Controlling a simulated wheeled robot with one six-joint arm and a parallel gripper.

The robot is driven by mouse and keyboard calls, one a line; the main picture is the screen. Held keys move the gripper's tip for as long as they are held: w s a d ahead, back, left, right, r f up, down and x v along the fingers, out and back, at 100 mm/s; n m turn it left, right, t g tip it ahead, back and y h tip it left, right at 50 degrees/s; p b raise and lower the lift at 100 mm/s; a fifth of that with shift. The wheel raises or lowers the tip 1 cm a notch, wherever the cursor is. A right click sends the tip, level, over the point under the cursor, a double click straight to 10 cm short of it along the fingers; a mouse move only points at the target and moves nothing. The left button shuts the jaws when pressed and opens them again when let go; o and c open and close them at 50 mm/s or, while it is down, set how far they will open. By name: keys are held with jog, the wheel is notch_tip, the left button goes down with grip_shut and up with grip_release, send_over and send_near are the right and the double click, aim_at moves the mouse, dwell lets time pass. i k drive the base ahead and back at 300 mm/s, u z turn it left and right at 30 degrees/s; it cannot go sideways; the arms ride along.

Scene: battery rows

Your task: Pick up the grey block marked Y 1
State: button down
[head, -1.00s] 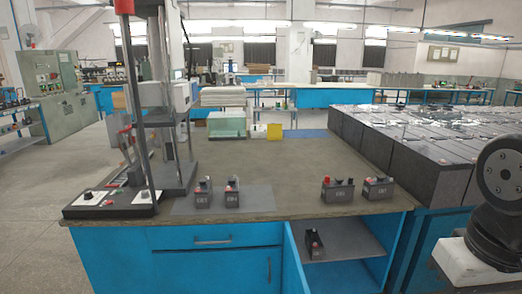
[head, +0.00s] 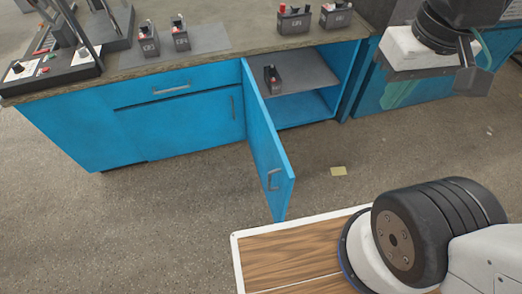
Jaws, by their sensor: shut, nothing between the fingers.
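Several small dark grey blocks with pale labels and terminals on top are in the head view; the labels are too small to read, so I cannot tell which is marked Y 1. Two stand on the left of the worktop, one block (head: 147,40) beside another (head: 180,36). Two more stand at its right, one block (head: 293,21) beside another (head: 335,16). A fifth block (head: 272,80) is on the shelf inside the open cabinet. My gripper (head: 471,80) is at the upper right, shut and empty, in the air well to the right of the blocks.
The blue cabinet door (head: 267,150) stands open toward me, to the left of the shelf (head: 310,68). A stand with controls (head: 50,68) is on the worktop's left. Floor is clear left of the door.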

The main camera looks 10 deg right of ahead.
aim_at(295, 20)
jog(key=z, duration=1.65)
jog(key=i, duration=3.1)
jog(key=u, duration=3.1)
